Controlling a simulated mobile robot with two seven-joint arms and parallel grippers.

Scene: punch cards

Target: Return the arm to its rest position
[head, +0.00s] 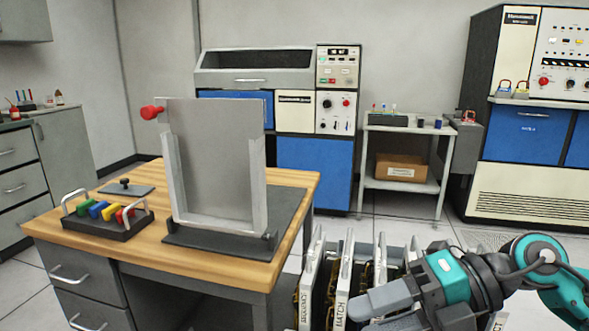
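My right arm reaches in from the lower right, with teal and dark grey links. Its gripper (372,309) points left, with grey fingers low in the picture. It is in front of, or over, a row of upright boards (342,285), one marked "MATCH". The fingers overlap and the lower one is cut by the bottom edge, so their gap and anything between them cannot be made out. I cannot tell whether the gripper touches the boards. My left arm and gripper are not in view.
A wooden-topped desk (150,232) stands at left. It carries a grey upright panel device (212,150) with a red knob and a tray (108,226) of coloured pieces. A metal cart (402,185), blue-and-cream cabinets (315,168) and a console (527,135) stand behind. Floor shows between them.

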